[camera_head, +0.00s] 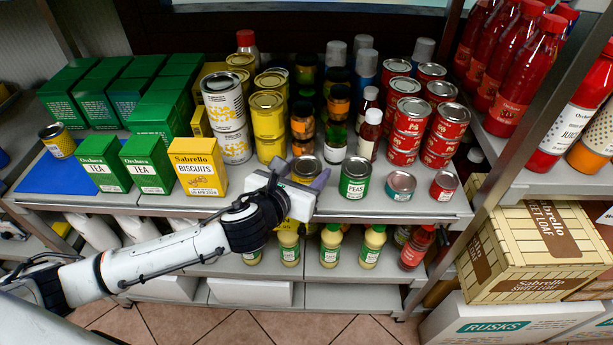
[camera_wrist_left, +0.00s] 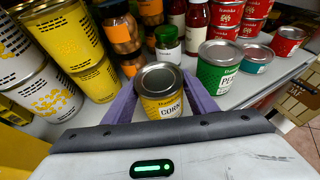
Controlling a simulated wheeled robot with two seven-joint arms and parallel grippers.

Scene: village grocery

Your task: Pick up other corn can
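The yellow corn can (camera_wrist_left: 163,104) stands upright on the shelf, between the two purple fingers of my left gripper (camera_wrist_left: 162,92) in the left wrist view. The fingers are spread, one on each side of the can, and look open. In the head view the can's lid (camera_head: 306,164) shows just behind my left gripper (camera_head: 298,174), which hides most of its body. Another small yellow can (camera_head: 57,141) stands on the blue mat (camera_head: 62,172) at the far left. My right gripper is not in view.
A green peas can (camera_head: 354,178) stands close to the right of the corn can. Small tins (camera_head: 400,185) stand further right. Jars (camera_head: 302,120) and tall yellow cans (camera_head: 268,122) stand behind. A biscuits box (camera_head: 197,176) is left. Yellow bottles (camera_head: 330,245) are below.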

